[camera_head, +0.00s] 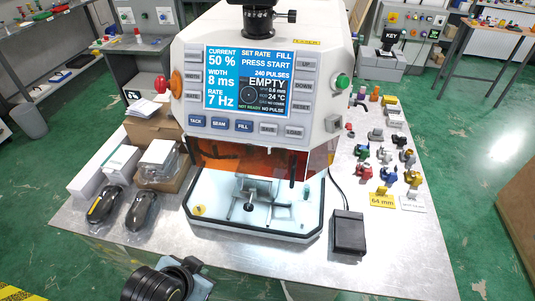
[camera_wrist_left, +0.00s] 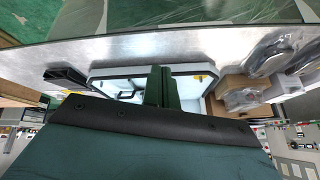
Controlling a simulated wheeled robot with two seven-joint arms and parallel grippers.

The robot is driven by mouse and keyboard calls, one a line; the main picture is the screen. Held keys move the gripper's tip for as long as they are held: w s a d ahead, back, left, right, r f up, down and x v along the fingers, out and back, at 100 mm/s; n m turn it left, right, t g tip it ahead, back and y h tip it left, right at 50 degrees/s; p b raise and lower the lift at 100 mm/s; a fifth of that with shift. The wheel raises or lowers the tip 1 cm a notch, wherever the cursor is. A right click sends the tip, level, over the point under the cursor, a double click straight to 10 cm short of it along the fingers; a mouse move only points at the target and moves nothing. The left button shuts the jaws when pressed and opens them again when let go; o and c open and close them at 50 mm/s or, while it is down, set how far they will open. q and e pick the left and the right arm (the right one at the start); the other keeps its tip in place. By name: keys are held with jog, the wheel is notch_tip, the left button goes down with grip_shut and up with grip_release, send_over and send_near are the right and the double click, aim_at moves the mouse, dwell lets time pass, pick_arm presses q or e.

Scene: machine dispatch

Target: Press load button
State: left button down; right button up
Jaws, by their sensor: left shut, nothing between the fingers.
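The machine's front panel (camera_head: 190,60) faces me in the head view, with a lit screen (camera_head: 247,82) reading 50 %, 8 ms, 7 Hz, "SET RATE FILL", "PRESS START" and "EMPTY". Below the screen is a row of buttons: TACK (camera_head: 196,121), SEAM (camera_head: 219,124), FILL (camera_head: 244,126) and two pale ones, a left one (camera_head: 268,130) and a right one (camera_head: 294,132), whose small labels I cannot read surely. My left gripper (camera_head: 193,268) is low at the table's front edge, below and apart from the panel. Its fingers (camera_wrist_left: 160,83) are shut and empty in the left wrist view. My right gripper is not visible.
An orange-windowed chamber (camera_head: 245,162) sits under the panel. A red knob (camera_head: 160,84) and a green button (camera_head: 343,81) stick out at its sides. Boxes and two bagged dark items (camera_head: 141,210) lie left; a black pedal-like box (camera_head: 348,232) and several small coloured parts lie right.

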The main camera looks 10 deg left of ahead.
pick_arm(q)
jog(key=w+d+r+m+t+h, duration=0.2)
jog(key=w+d+r+m+t, duration=0.2)
jog(key=r, duration=0.5)
jog(key=w+d+r+m+t+h, duration=0.2)
jog(key=w+d+r+m+t, duration=0.2)
jog(key=d+r, duration=0.3)
jog(key=w+d+r+m+t+h, duration=0.2)
jog(key=w+d+r+m+t, duration=0.2)
jog(key=r, duration=0.7)
jog(key=shift+w+d+m+t+h+p, duration=0.2)
jog(key=shift+d+m+t+h+p, duration=0.2)
jog(key=shift+d+m+t, duration=0.55)
jog(key=shift+a, duration=0.25)
jog(key=b, duration=0.4)
send_near(294, 132)
jog(key=w+d+r, duration=0.3)
jog(key=w+r, duration=0.1)
jog(key=shift+w+a+f, duration=0.2)
jog(key=shift+w, duration=0.2)
jog(key=shift+w+b, duration=0.1)
jog(key=shift+b, duration=0.2)
jog(key=shift+w+f, duration=0.15)
jog(key=shift+w, duration=0.1)
